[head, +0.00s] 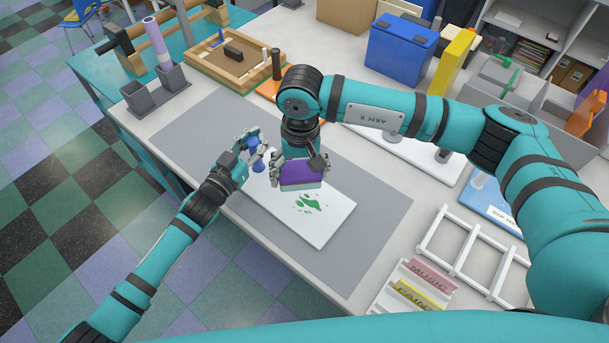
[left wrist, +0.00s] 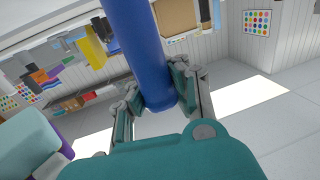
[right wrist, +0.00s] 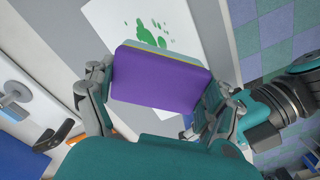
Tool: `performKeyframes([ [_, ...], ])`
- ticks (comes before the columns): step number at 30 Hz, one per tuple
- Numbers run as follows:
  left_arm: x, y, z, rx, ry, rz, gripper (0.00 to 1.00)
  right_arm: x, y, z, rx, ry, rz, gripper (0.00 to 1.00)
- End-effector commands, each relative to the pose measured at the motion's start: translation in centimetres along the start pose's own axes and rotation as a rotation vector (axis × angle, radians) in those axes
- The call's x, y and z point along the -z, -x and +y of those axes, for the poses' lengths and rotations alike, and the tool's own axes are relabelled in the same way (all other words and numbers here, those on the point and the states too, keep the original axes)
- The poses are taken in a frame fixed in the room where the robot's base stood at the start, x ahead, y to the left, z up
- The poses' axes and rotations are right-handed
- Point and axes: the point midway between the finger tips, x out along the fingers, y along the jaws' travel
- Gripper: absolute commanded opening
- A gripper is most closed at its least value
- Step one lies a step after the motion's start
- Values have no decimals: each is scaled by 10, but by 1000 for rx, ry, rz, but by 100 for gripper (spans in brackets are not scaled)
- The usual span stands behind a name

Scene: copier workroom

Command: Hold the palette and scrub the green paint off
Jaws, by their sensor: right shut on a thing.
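The white palette (head: 325,228) lies flat on the grey mat, with green paint smears (head: 308,204) near its middle. The smears also show in the right wrist view (right wrist: 150,36). My left gripper (head: 254,150) is at the palette's far left end. Its fingers close against both sides of an upright blue handle (left wrist: 143,55) there. My right gripper (head: 298,165) is shut on a purple block with a yellow and pale green lower edge (right wrist: 160,78). It holds the block over the palette beside the paint. The block's underside is hidden, so I cannot tell whether it touches.
The grey mat (head: 372,190) has free room around the palette. A white rack (head: 470,255) and labelled signs (head: 412,285) stand at the right. A wooden tray (head: 236,62), grey holders (head: 155,90) and a blue bin (head: 400,48) stand at the back.

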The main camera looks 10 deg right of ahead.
Motion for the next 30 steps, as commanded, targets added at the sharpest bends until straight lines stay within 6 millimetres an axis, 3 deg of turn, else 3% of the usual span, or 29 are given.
performKeyframes([
  [26, -1, 0, 0, 1, 1, -2, 0, -1, -78, 2, 0, -1, -3, 60],
  [30, -1, 0, 0, 1, 1, -2, 0, -10, -77, 12, 0, 0, -1, 60],
])
